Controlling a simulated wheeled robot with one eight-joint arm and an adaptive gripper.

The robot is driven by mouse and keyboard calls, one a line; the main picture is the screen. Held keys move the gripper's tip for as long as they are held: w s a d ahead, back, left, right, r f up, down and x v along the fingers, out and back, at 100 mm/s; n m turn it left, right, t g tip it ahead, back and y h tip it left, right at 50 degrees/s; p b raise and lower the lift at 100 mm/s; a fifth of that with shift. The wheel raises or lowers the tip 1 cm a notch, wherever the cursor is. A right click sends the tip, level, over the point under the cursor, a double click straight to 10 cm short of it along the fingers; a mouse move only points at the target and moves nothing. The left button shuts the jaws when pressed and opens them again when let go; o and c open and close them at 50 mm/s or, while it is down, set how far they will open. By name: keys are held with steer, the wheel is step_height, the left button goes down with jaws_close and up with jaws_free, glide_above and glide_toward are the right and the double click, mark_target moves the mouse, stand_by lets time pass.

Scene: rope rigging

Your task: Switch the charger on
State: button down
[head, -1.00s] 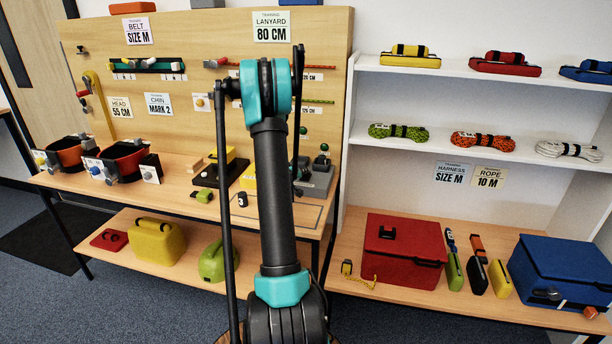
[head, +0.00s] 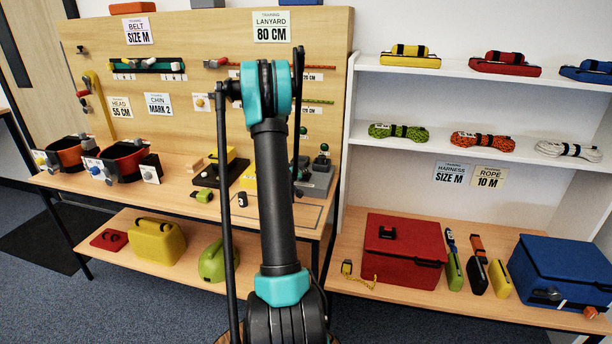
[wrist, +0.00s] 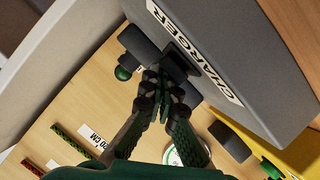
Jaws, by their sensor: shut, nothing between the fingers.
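The charger (wrist: 235,55) is a grey box with a white CHARGER label, tilted across the upper right of the wrist view. A dark block (wrist: 176,62) projects from its face, and a dark lever with a green ball tip (wrist: 124,72) lies beside it. My gripper (wrist: 163,88) is shut and empty, its fingertips at or very near the dark block; I cannot tell whether they touch. The switch position is unclear.
A yellow box (wrist: 300,150) and a dark cylinder (wrist: 230,140) lie near the charger in the wrist view. The pegboard (head: 200,60) rises behind the bench. A red case (head: 403,252) and a blue case (head: 565,270) sit on the lower right shelf.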

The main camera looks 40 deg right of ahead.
steer(key=shift+r, duration=0.15)
steer(key=shift+s+a+r, duration=0.2)
steer(key=shift+a+r, duration=0.05)
steer(key=shift+r, duration=0.25)
steer(key=shift+s+a+r, duration=0.25)
steer(key=shift+a+r, duration=0.05)
steer(key=shift+r, duration=0.45)
steer(key=shift+s+a+r, duration=0.25)
steer(key=shift+r, duration=0.45)
steer(key=shift+s+a+r, duration=0.25)
steer(key=shift+a+r, duration=0.05)
steer(key=shift+r, duration=0.45)
